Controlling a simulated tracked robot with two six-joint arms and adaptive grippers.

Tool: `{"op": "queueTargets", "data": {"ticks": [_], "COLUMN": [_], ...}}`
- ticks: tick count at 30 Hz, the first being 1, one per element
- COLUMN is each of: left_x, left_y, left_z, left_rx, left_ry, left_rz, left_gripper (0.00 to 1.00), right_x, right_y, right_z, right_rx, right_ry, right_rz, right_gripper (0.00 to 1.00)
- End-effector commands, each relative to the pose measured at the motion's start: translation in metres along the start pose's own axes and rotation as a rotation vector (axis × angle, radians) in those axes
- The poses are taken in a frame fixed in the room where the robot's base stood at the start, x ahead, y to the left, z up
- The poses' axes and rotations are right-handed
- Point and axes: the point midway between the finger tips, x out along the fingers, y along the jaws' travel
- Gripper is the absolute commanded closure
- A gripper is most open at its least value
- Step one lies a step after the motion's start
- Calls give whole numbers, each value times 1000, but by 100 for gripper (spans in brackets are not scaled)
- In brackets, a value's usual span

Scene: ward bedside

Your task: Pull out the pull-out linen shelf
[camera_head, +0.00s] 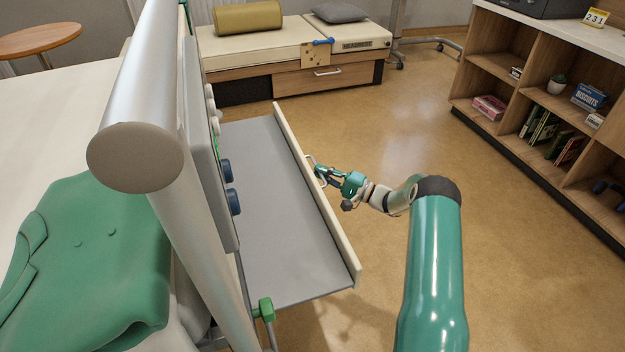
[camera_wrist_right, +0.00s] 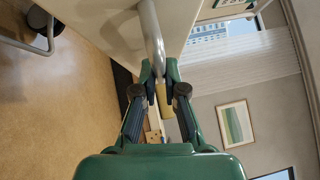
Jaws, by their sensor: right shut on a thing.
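The pull-out linen shelf (camera_head: 275,215) is a grey panel with a cream front edge. It sticks out to the right from under the bed end in the head view, and its surface is empty. A metal bar handle (camera_head: 309,158) sits on the outer face of its front edge. My right gripper (camera_head: 318,172) is at this handle. In the right wrist view my right gripper (camera_wrist_right: 159,72) has its fingers closed around the curved metal handle (camera_wrist_right: 152,35), with the cream shelf front behind it. My left gripper is not in view.
A bed with a thick rail (camera_head: 135,155) and green cloth (camera_head: 90,260) lies at left. A low bench (camera_head: 262,55) with cushions stands at the back. A wooden shelf unit (camera_head: 545,100) stands at right. The floor (camera_head: 400,120) between them is clear.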

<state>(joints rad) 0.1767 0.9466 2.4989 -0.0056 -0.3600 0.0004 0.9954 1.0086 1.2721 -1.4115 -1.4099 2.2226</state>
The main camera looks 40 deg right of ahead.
Motion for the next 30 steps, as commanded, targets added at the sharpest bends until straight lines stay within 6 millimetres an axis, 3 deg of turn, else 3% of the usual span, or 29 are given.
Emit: {"op": "queueTargets", "data": {"ticks": [8,9,13,23,30], "left_x": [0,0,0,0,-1], "left_y": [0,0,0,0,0], "left_z": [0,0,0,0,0], "left_rx": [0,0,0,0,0], "left_ry": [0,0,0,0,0], "left_rz": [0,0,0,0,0], "left_gripper": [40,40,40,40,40], "right_x": [0,0,0,-1,-26], "right_y": [1,1,0,-1,-1], "right_z": [-3,-3,-3,-2,-4], "right_rx": [-1,-1,-2,-3,-2], "right_ry": [12,12,11,8,11], "right_rz": [4,3,2,1,1], "right_gripper": [100,87,65,65,65]}}
